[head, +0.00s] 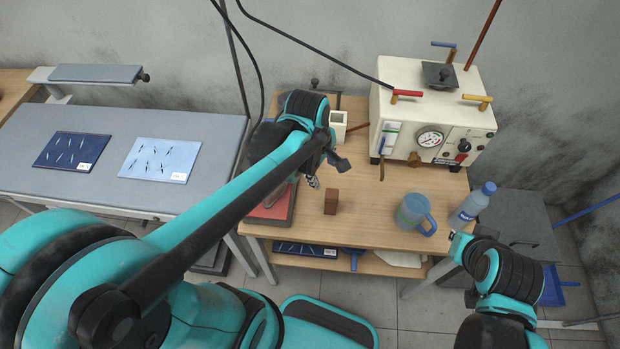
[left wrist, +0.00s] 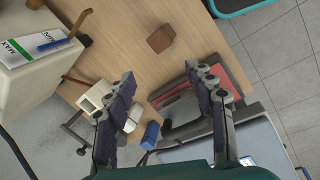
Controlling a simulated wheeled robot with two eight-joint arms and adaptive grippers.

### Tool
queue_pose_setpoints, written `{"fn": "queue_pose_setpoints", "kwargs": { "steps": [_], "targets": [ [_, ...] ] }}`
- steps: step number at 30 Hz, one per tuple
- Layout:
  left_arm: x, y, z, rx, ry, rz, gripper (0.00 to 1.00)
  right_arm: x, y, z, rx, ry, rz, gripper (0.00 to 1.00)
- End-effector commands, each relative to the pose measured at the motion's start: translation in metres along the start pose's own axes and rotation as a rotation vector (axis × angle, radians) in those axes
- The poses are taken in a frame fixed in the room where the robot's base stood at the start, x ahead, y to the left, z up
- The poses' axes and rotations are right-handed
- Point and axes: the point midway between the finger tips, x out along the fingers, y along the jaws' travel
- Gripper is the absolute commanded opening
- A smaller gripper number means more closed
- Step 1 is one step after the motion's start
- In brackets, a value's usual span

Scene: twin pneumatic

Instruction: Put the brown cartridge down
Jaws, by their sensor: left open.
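The brown cartridge (head: 331,202) is a small brown block standing on the wooden table (head: 375,230), near its front left part. It also shows in the left wrist view (left wrist: 160,39), beyond my fingertips with bare wood around it. My left gripper (head: 325,170) is just above and behind the cartridge in the head view.
A white machine with a gauge (head: 430,120) stands at the table's back right. A blue mug (head: 414,213) and a bottle (head: 472,206) stand at the right. A red-topped grey block (head: 272,205) is left of the cartridge. The wood between cartridge and mug is clear.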

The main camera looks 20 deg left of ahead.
Motion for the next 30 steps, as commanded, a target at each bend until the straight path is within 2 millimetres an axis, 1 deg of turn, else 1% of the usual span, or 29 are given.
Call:
{"fn": "queue_pose_setpoints", "kwargs": {
  "steps": [1,3,5,6,9,12,15,17,26,29,30],
  "targets": [
    [-0.012,-0.012,0.0,0.155,0.024,0.047,0.54,0.0,0.0,0.0,0.0,0.0,0.0,0.0],
    [-0.025,-0.024,-0.001,0.398,0.075,0.108,0.54,0.0,0.0,0.0,0.0,0.0,0.0,0.0],
    [-0.035,-0.034,-0.002,0.599,0.127,0.151,0.54,0.0,0.0,0.0,0.0,0.0,0.0,0.0],
    [-0.039,-0.04,-0.003,0.726,0.167,0.174,0.54,0.0,0.0,0.0,0.0,0.0,0.0,0.0],
    [-0.047,-0.053,-0.004,1.0,0.264,0.21,0.54,0.0,0.0,0.0,0.0,0.0,0.0,0.0],
    [-0.051,-0.061,-0.005,1.197,0.345,0.223,0.54,0.0,0.0,0.0,0.0,0.0,0.0,0.0],
    [-0.053,-0.066,-0.006,1.314,0.396,0.224,0.54,0.0,0.0,0.0,0.0,0.0,0.0,0.0],
    [-0.054,-0.067,-0.006,1.349,0.412,0.223,0.54,0.0,0.0,0.0,0.0,0.0,0.0,0.0],
    [-0.053,-0.067,-0.006,1.366,0.418,0.223,0.54,0.001,0.0,0.001,0.0,0.0,0.0,0.0],
    [-0.044,-0.069,-0.006,1.365,0.417,0.223,0.54,0.009,0.0,0.006,0.0,0.0,0.0,0.0],
    [-0.037,-0.071,-0.006,1.365,0.417,0.223,0.54,0.015,0.0,0.01,0.0,0.0,0.0,0.0]
  ]
}}
